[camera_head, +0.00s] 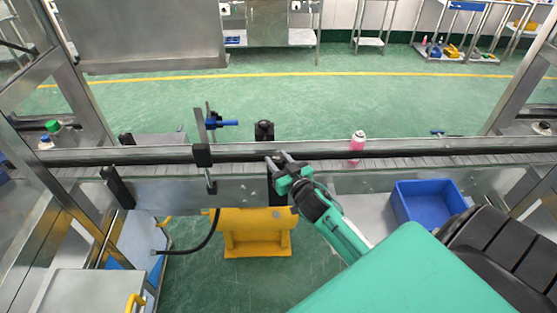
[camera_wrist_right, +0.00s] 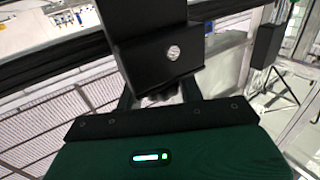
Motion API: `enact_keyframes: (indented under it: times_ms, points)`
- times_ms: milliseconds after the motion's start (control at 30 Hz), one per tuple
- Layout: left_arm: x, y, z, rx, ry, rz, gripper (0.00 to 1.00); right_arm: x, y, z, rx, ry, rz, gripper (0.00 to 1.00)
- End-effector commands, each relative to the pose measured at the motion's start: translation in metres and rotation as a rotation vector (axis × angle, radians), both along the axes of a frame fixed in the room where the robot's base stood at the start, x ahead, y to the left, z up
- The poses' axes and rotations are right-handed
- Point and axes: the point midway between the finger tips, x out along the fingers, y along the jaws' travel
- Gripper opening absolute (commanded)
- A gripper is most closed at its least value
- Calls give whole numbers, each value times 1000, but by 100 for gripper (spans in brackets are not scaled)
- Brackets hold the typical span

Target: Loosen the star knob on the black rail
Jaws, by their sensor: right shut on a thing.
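The black rail (camera_head: 330,155) runs along the conveyor across the middle of the head view. My right gripper (camera_head: 279,159) reaches to its near side at a black bracket (camera_head: 273,190). In the right wrist view the bracket (camera_wrist_right: 150,45) fills the top centre and shows a silver bolt. The dark star knob (camera_wrist_right: 160,98) sits under the bracket's lower edge, between my right fingers, which are shut on it. The knob is mostly hidden in the head view. My left gripper is not in view.
A pink bottle with a white cap (camera_head: 357,143) stands on the conveyor right of the gripper. A blue bin (camera_head: 428,205) is at the right. A post with a blue handle (camera_head: 212,123) stands left of the gripper. A yellow stand (camera_head: 256,238) is below.

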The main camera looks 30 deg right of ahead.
Motion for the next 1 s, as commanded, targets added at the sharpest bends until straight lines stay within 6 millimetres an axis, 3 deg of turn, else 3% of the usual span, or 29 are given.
enact_keyframes:
  times_ms: [600, 633, 700, 1000]
  points:
    - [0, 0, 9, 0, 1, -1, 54, 0, 0, 1, 0, -1, 98, 15]
    - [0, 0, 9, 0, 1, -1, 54, 0, 0, 1, 0, -1, 98, 44]
    - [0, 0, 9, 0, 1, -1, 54, 0, 0, 1, 0, -1, 97, 57]
    - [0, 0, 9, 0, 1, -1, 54, -1, 0, 0, 0, 0, 97, 59]
